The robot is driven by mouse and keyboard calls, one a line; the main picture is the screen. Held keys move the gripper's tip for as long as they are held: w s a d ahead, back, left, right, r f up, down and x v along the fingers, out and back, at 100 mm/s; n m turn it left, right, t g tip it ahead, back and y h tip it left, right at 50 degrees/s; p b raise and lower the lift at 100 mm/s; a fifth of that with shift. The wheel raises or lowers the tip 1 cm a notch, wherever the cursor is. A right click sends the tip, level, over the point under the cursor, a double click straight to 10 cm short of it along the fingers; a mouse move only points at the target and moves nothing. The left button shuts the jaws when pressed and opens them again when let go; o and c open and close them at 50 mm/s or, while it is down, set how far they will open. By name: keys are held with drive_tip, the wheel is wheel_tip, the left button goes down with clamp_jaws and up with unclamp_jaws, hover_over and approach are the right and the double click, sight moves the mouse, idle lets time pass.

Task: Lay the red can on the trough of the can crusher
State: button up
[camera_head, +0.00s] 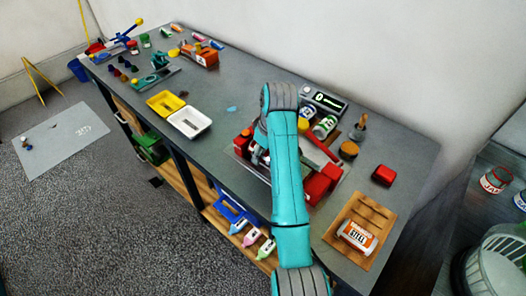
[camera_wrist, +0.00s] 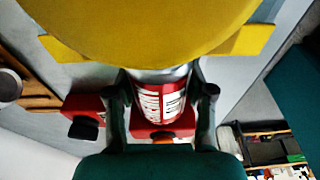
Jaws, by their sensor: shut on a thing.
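The red can (camera_wrist: 162,100), with white lettering and a silver end, is between the two fingers of my gripper (camera_wrist: 166,94) in the wrist view. My gripper is shut on it. The can crusher (camera_head: 325,185) shows as red parts on a tray at the right half of the bench, partly behind my teal arm in the head view. Red blocks beyond the can in the wrist view (camera_wrist: 85,112) look like parts of it. I cannot tell whether the can touches the trough.
A large yellow rounded thing (camera_wrist: 140,30) fills the top of the wrist view. Near the crusher are green-and-white cans (camera_head: 325,127), a display box (camera_head: 325,101), a red box (camera_head: 384,175) and a wooden board (camera_head: 345,212) with an orange-and-white can. White (camera_head: 190,122) and yellow trays stand left.

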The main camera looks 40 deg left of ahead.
drive_tip(key=o, duration=0.9)
